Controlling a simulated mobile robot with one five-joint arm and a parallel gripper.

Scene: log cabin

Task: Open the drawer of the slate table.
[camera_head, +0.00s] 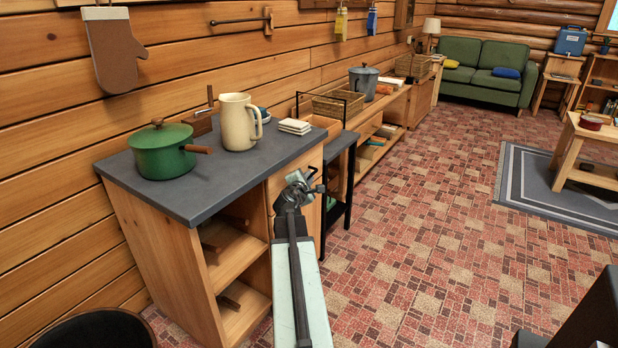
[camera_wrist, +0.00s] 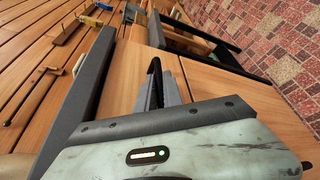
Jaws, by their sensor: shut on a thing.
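The slate table (camera_head: 195,198) is a wooden cabinet with a dark grey slate top, at the left of the head view. Its drawer front (camera_head: 312,160) is a plain wood panel just under the top at the right end. It also shows in the wrist view (camera_wrist: 125,78), where it looks about flush with the panel below. My gripper (camera_head: 304,184) is at this drawer front, its fingers (camera_wrist: 155,75) shut on the drawer handle.
A green pot (camera_head: 162,152), a cream pitcher (camera_head: 237,122) and white coasters (camera_head: 294,126) stand on the slate top. Open shelves (camera_head: 235,258) are below. A black-legged stand (camera_head: 347,185) is just beyond the cabinet. The tiled floor (camera_head: 420,250) to the right is clear.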

